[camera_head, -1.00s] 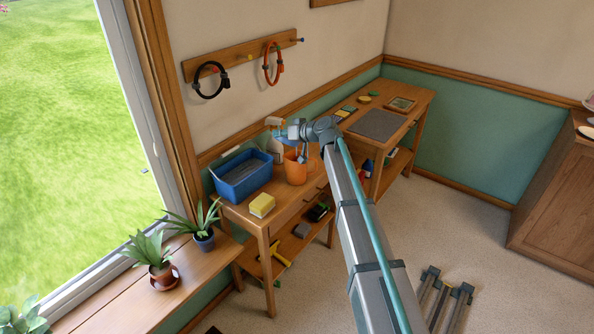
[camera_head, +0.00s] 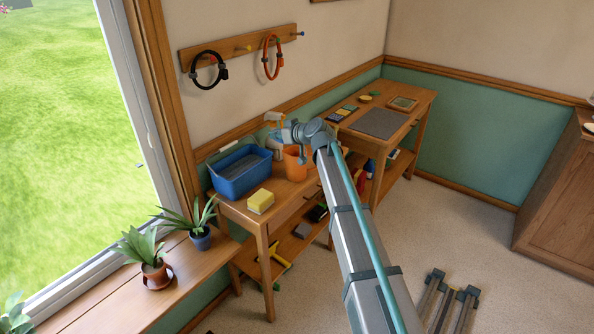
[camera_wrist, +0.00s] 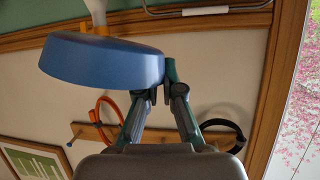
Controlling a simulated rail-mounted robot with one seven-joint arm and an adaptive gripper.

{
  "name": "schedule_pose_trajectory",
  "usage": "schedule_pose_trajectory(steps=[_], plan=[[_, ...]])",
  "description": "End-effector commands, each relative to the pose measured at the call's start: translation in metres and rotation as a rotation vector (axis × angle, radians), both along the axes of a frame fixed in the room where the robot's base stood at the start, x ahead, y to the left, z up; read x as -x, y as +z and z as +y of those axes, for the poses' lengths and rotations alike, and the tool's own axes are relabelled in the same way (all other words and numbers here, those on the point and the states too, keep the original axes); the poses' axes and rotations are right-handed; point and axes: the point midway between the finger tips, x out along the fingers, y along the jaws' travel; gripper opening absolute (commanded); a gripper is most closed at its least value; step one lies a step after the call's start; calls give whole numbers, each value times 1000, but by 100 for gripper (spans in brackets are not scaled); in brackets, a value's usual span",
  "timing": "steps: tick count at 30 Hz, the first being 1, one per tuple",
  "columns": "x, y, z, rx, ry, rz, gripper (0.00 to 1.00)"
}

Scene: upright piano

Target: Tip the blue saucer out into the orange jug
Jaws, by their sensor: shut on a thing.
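The orange jug (camera_head: 294,167) stands on the wooden table, right of the blue tub. My gripper (camera_head: 285,134) is above the jug, towards its back left side, and partly covers the view there. In the wrist view my gripper (camera_wrist: 168,76) is shut on the rim of the blue saucer (camera_wrist: 100,62). The saucer's outer side faces the wrist camera, so its inside and any contents are hidden. In the head view the saucer is small and mostly hidden by the gripper; its exact tilt is unclear.
The blue tub (camera_head: 236,186) and a yellow sponge (camera_head: 260,201) are left of the jug. A white bottle with an orange part (camera_head: 274,117) is close behind my gripper. Cable loops hang from a wall rack (camera_head: 240,45). A second table (camera_head: 408,120) stands to the right.

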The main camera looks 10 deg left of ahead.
Motion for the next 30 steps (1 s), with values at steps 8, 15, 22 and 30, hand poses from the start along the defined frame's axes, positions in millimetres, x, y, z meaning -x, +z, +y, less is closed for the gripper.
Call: schedule_pose_trajectory(steps=[8,15,22,30], plan=[[2,-15,2,60,1,-74,0],[4,-29,4,145,0,-176,0],[5,-30,4,191,0,-231,0],[5,-29,4,192,1,-232,0]])
